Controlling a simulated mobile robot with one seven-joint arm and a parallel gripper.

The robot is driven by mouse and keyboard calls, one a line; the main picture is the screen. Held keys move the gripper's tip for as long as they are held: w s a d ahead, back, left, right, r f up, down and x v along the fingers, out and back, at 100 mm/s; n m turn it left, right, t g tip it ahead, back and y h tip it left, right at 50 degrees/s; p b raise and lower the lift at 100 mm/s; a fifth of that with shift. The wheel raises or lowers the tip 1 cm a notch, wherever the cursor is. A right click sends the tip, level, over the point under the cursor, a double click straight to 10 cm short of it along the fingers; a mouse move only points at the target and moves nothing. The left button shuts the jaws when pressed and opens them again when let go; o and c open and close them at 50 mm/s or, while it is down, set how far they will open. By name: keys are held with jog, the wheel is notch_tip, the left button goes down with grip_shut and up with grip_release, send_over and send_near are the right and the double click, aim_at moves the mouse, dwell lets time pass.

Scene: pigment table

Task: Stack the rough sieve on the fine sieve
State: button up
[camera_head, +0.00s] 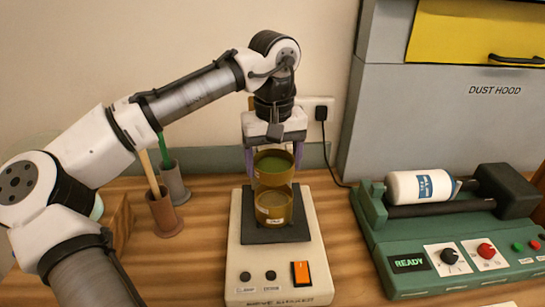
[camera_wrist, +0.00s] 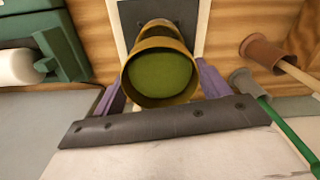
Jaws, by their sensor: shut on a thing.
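My gripper (camera_head: 274,170) is shut on the upper brass sieve, taken as the rough sieve (camera_head: 273,178), with a purple finger on either side. This sieve has a green inside and shows large in the wrist view (camera_wrist: 160,80). A second brass sieve, taken as the fine sieve (camera_head: 274,218), stands upright on the dark plate of a shaker. Its pale inside shows below the held sieve, so the two look apart, with the held one higher and slightly behind. In the wrist view the lower sieve (camera_wrist: 160,27) is mostly hidden. Their labels are too small to read.
The white shaker base (camera_head: 275,277) has knobs and an orange switch. A green roller machine (camera_head: 400,255) with a white jar (camera_head: 418,187) stands right, before the grey dust hood (camera_head: 450,120). Two cups (camera_head: 165,213) (camera_head: 174,184) with tools stand left.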

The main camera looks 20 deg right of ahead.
aim_at(274, 170)
jog(key=shift+f+b, duration=1.95)
jog(key=shift+f, duration=0.45)
jog(key=shift+s+r+p, duration=0.1)
jog(key=shift+p, duration=0.55)
jog(key=shift+f, duration=0.55)
jog(key=o, duration=0.7)
jog(key=shift+r, duration=0.1)
notch_tip(274, 170, up, 8)
jog(key=p, duration=0.7)
jog(key=shift+r, duration=0.1)
jog(key=shift+r+p, duration=0.8)
jog(key=shift+r, duration=0.55)
